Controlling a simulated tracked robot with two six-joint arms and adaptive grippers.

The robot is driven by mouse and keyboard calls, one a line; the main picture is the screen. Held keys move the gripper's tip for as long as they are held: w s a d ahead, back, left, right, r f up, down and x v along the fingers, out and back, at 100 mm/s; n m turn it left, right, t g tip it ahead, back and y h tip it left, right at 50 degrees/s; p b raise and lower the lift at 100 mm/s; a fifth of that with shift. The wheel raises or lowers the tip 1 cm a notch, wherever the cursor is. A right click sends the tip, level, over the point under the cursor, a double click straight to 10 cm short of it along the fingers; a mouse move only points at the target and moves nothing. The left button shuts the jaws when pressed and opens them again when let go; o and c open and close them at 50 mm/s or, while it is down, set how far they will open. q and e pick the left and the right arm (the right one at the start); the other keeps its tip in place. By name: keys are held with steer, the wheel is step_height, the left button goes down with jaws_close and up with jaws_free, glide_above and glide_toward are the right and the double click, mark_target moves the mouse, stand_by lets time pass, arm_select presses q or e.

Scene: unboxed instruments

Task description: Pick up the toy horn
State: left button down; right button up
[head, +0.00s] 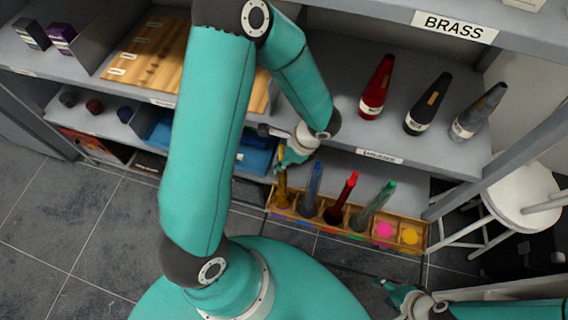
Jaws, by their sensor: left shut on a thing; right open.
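My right gripper (391,288) is open and empty, low in front of the crate.
Red (377,88), black (428,104) and grey (479,111) cones stand on the shelf (345,60) above the crate. A white stool (518,195) stands at the right. A blue case (255,158) lies on the lower shelf. The tiled floor at the left is clear.

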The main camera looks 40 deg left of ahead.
arm_select(q)
step_height(320, 180, up, 16)
steer(key=shift+r, duration=0.2)
